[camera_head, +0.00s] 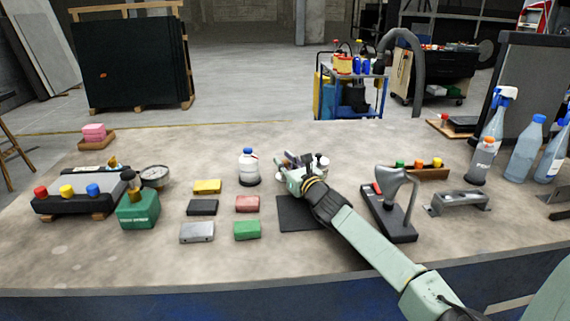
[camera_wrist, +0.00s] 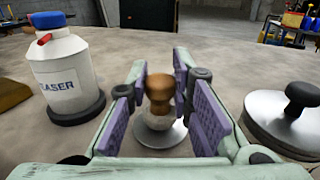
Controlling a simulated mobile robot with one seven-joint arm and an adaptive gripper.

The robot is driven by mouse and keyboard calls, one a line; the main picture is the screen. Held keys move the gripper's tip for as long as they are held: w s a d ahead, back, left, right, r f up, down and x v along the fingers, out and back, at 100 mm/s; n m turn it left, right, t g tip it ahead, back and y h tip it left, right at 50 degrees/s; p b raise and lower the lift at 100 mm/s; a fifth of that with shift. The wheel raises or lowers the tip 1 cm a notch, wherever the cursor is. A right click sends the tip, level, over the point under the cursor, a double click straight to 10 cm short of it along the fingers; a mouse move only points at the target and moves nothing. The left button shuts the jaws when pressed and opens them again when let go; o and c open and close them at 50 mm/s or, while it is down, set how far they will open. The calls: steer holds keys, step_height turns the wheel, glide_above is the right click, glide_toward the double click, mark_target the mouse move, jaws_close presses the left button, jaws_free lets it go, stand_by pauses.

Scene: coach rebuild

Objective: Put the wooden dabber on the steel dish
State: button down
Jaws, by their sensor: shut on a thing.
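The wooden dabber (camera_wrist: 181,76) stands upright between the purple pads of my gripper (camera_wrist: 161,86) in the wrist view. It has a brown knobbed top and a paler round lower end. My gripper is shut on it. A shiny, flat round steel dish (camera_wrist: 174,138) shows directly below the dabber, partly hidden by it and the fingers. I cannot tell whether the dabber's lower end touches the dish. In the head view my gripper (camera_head: 289,167) is over the middle of the bench, and it mostly hides the dabber and the dish.
A white bottle (camera_wrist: 68,78) with a red-and-blue cap stands left of my gripper. A round metal piece with a black knob (camera_wrist: 302,95) is close on the right. A dark mat (camera_head: 297,214) and several small blocks lie nearer; a lever press (camera_head: 390,215) stands right.

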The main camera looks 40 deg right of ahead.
steer(key=c, duration=1.4)
jaws_free()
steer(key=shift+f, duration=0.8)
steer(key=shift+c, duration=0.2)
steer(key=shift+r, duration=0.25)
steer(key=s+b, duration=0.1)
steer(key=s, duration=0.2)
steer(key=s+a, duration=0.1)
steer(key=s, duration=0.3)
steer(key=s+r+b, duration=0.1)
steer(key=s, duration=0.2)
steer(key=shift+s+a+b, duration=0.3)
steer(key=shift+s, duration=0.1)
steer(key=shift+s+a+r, duration=0.15)
steer(key=shift+s, duration=0.35)
